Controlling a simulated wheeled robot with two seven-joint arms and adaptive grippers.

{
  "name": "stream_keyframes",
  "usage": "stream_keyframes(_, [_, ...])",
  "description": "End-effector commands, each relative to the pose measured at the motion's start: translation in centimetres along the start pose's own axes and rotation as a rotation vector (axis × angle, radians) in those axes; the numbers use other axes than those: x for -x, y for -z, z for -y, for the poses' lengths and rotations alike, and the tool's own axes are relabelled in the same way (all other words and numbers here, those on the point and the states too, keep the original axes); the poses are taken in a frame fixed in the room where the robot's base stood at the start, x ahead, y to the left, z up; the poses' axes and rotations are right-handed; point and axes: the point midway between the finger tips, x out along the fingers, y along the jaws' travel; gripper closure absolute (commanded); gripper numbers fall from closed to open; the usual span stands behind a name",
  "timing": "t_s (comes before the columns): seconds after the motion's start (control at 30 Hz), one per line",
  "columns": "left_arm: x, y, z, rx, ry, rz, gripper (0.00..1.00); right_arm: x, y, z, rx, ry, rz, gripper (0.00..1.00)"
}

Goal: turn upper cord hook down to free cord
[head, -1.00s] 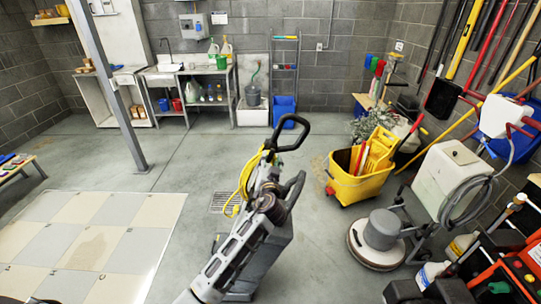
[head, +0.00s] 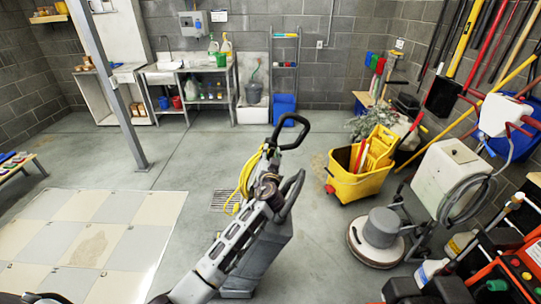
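A grey upright floor machine (head: 264,258) with a black loop handle (head: 299,122) stands in the middle of the head view. A yellow cord (head: 245,180) hangs in a coil on the left side of its upright. The upper cord hook is too small and too covered to make out at the top of the coil. My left arm rises from the bottom edge in front of the machine. My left gripper (head: 268,181) is at the upright, just right of the coil and below the loop handle. Its fingers blend with the dark parts, so opening and contact are unclear. My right gripper is not in view.
A yellow mop bucket (head: 357,184) and a round floor scrubber (head: 378,240) stand to the right. A pale tiled mat (head: 60,240) lies on the left floor, and a grey post (head: 112,90) stands behind it. Floor between is clear.

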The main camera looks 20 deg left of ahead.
Motion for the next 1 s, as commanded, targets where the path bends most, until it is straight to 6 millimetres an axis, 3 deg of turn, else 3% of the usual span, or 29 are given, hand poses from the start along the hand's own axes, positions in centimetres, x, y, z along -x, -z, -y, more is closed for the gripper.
stream_keyframes(0.03, [0.01,0.00,-0.01,0.000,0.000,0.000,0.80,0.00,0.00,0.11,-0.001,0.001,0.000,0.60])
stream_keyframes(0.2, [0.02,0.00,-0.01,0.000,0.000,0.000,1.00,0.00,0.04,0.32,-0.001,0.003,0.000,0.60])
stream_keyframes(0.67, [0.03,-0.03,-0.14,-0.051,0.000,0.000,1.00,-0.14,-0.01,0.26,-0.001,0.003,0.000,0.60])
stream_keyframes(1.0, [0.04,-0.10,-0.49,-0.223,-0.001,0.000,1.00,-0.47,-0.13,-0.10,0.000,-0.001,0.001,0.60])
